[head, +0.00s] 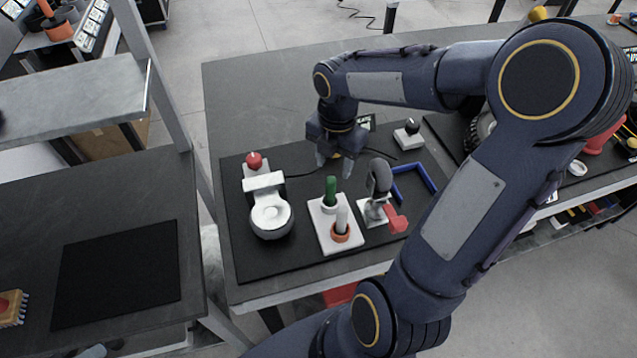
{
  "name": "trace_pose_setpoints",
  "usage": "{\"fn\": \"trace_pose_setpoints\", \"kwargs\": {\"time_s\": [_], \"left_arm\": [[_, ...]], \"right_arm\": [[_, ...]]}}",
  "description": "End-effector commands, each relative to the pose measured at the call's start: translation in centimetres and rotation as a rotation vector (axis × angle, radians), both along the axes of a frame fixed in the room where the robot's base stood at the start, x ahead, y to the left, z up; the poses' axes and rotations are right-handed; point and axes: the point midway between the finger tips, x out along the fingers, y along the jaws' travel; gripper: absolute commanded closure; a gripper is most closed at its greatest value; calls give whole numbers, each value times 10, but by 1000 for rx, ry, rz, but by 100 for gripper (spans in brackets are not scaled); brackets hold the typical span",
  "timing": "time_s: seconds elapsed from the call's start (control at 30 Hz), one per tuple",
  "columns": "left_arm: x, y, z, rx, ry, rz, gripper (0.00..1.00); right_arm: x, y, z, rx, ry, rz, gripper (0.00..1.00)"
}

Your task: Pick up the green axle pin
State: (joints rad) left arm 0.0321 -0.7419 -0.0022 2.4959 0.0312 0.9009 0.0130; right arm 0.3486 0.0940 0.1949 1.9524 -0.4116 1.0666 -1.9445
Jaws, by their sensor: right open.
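The green axle pin (331,188) stands upright in a white ring on a white base plate (326,238) on the table. A white pin (342,218) stands in an orange ring on the same plate, just in front and to the right. My right gripper (334,166) points down behind the green pin, with its fingers apart and nothing seen between them. It looks slightly above and beyond the pin's top; the exact gap cannot be told. My left gripper is not in view.
A grey-handled clamp (379,178) with a red block (397,221) stands close on the right, beside a blue bracket (413,183). The black mat (255,262) has free room at front left.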

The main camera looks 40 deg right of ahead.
Motion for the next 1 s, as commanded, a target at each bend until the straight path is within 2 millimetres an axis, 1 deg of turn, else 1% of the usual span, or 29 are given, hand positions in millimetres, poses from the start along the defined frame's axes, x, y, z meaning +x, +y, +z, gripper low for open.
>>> {"fn": "trace_pose_setpoints", "kwargs": {"time_s": [0.1,0.37,0.6,0.7,0.97,1.0], "left_arm": [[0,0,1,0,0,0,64],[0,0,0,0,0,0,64],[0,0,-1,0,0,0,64],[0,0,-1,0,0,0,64],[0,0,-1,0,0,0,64],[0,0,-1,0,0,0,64]], "right_arm": [[3,-3,-7,-4,15,63,53],[2,0,-35,-3,16,69,53],[-1,7,-70,-3,15,67,53],[-1,7,-79,-3,14,68,53],[-1,7,-81,-4,12,67,53],[-1,7,-81,-4,12,67,57]]}}
